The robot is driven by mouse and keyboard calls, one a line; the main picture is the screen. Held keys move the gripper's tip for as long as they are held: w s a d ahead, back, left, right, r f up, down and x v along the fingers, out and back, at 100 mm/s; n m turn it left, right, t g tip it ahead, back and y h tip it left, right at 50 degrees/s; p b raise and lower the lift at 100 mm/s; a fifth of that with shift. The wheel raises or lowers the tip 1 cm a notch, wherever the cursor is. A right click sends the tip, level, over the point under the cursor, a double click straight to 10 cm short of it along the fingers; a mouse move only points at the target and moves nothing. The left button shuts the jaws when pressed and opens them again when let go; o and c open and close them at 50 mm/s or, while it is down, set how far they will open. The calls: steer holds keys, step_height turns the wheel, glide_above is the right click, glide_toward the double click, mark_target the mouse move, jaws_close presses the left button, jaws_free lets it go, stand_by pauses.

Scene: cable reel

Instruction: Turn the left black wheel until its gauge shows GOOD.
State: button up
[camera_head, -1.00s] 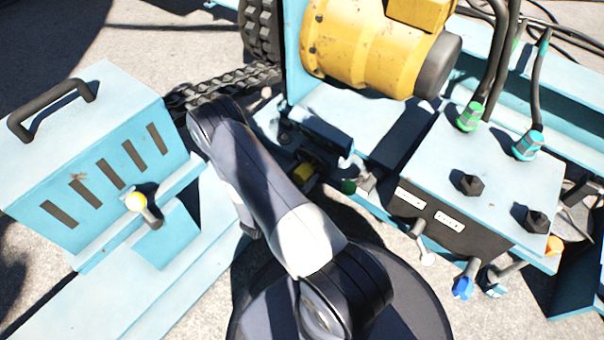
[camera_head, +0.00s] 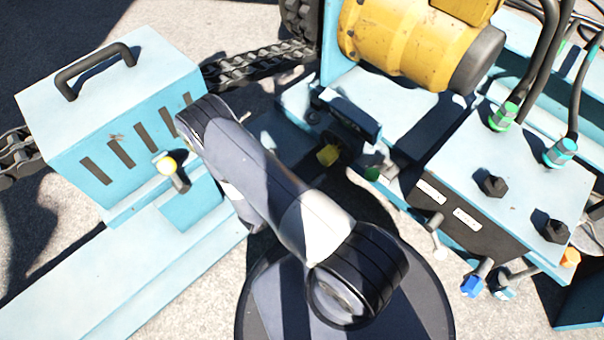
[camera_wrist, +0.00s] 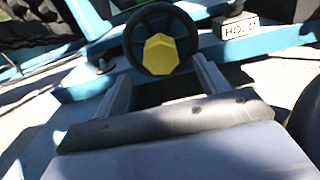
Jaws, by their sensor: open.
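A black wheel with a yellow hub (camera_wrist: 160,53) stands at the top centre of the wrist view. The yellow hub also shows in the head view (camera_head: 328,155), beside my arm, with the dark rim in shadow. My gripper (camera_wrist: 161,70) is open and empty, its two fingers spread apart on the near side of the wheel. I cannot tell how close the fingers are to the rim. A white label reading HOLD (camera_wrist: 236,25) is right of the wheel. I see no gauge reading GOOD. In the head view the gripper is hidden by my arm.
A yellow motor (camera_head: 405,42) is at the top. A control box (camera_head: 520,170) with black knobs, cable plugs and levers is at right. A chain (camera_head: 260,65) runs at the back.

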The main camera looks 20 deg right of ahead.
steer(key=shift+v, duration=1.3)
